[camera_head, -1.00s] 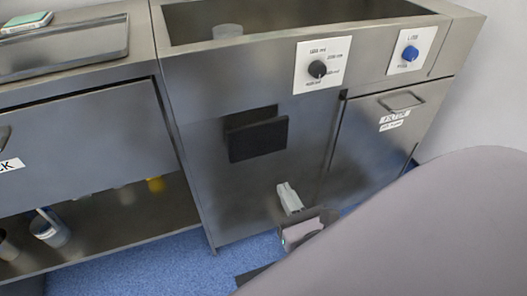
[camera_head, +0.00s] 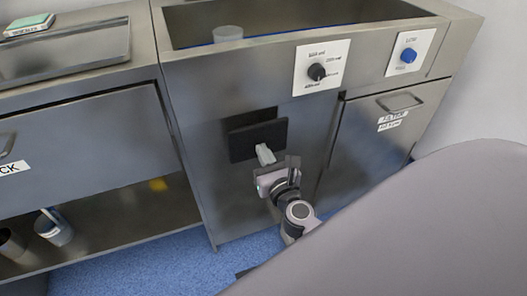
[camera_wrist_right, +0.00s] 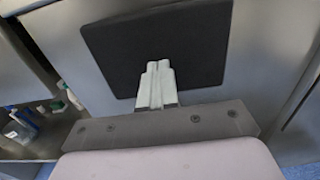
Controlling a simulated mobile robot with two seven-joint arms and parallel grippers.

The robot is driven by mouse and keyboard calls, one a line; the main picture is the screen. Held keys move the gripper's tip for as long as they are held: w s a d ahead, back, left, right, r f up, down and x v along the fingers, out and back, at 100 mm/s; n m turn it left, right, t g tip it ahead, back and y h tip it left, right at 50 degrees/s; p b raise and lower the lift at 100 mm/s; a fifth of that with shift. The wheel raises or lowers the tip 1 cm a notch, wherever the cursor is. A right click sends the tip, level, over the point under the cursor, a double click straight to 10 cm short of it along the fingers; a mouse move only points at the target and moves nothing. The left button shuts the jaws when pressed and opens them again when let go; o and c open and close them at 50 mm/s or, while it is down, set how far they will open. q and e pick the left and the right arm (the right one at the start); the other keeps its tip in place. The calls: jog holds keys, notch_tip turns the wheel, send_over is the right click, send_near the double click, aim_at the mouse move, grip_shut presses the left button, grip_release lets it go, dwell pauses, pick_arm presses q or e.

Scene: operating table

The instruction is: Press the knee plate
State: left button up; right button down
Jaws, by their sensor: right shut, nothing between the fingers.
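The knee plate (camera_head: 258,140) is a black rectangular pad on the front of the steel sink cabinet, below the black knob. My right gripper (camera_head: 265,154) is shut and empty, with its pale fingertips at the lower edge of the plate in the head view. In the right wrist view the plate (camera_wrist_right: 160,48) fills the upper middle, and the shut fingers (camera_wrist_right: 157,80) overlap its lower part. I cannot tell whether they touch it. My left gripper is not in view.
The sink basin (camera_head: 300,38) above holds a pale cup (camera_head: 228,33). A black knob (camera_head: 317,72) and a blue knob (camera_head: 408,55) are on the cabinet front. A filter door (camera_head: 385,130) is to the right. A shelf (camera_head: 125,222) with containers is at lower left.

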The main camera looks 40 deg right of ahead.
aim_at(259, 141)
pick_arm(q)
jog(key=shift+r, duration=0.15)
pick_arm(e)
jog(key=shift+w, duration=0.3)
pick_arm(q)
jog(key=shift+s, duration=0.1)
pick_arm(e)
jog(key=shift+x, duration=1.05)
jog(key=shift+w+d+r, duration=0.1)
jog(key=shift+d+r, duration=0.1)
jog(key=shift+r, duration=0.05)
